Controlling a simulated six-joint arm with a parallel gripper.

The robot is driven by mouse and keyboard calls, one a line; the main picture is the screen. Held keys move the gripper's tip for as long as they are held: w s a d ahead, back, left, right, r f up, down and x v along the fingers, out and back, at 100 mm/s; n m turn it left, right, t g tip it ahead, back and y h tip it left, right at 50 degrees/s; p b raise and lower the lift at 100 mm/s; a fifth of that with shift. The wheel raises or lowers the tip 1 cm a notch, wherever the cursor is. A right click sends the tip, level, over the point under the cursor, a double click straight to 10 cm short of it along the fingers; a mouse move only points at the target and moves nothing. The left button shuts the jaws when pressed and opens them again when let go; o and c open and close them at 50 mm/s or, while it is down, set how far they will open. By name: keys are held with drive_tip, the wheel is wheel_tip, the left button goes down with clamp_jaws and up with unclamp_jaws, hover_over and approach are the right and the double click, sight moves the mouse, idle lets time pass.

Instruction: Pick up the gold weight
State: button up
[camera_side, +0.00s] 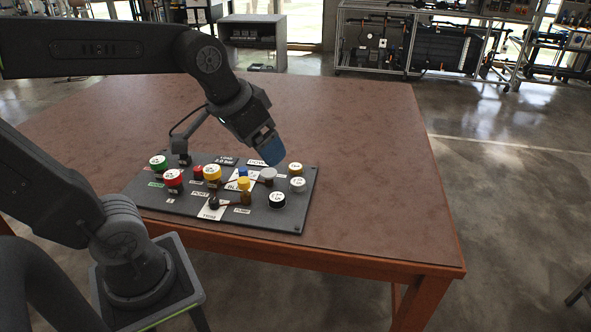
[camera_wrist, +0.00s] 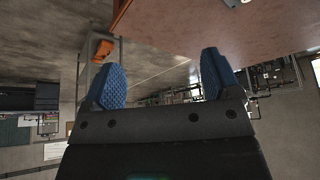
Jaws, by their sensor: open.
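A small gold-yellow weight (camera_side: 295,168) with a pale top sits at the right back of the dark board on the table. A larger yellow piece with a white top (camera_side: 212,172) stands left of the board's middle; I cannot be sure from colour alone which is the gold weight. My gripper (camera_side: 270,152) hangs tilted over the back of the board, a little left of the small gold weight and apart from it. In the wrist view my gripper (camera_wrist: 163,80) shows two blue fingers spread wide with nothing between them. No weight shows there.
The board (camera_side: 150,203) also carries a white weight (camera_side: 298,184), a black weight (camera_side: 277,199), a grey piece (camera_side: 268,174), a red piece (camera_side: 173,177), a green piece (camera_side: 158,162) and several labels. The table (camera_side: 390,180) is bare to the right and behind.

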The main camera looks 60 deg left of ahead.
drive_tip(key=w+a+n, duration=0.1)
drive_tip(key=w+a, duration=0.3)
drive_tip(key=w, duration=0.3)
drive_tip(key=n+g, duration=0.4)
drive_tip(key=n, duration=0.1)
hover_over(295, 166)
drive_tip(key=s, duration=0.1)
wheel_tip(295, 166, down, 30)
drive_tip(key=shift+d+r, duration=0.1)
drive_tip(key=shift+r, duration=0.1)
drive_tip(key=shift+w+f, duration=0.25)
drive_tip(key=shift+f, duration=1.3)
drive_tip(key=shift+w+f, duration=0.2)
drive_tip(key=shift+f, duration=1.3)
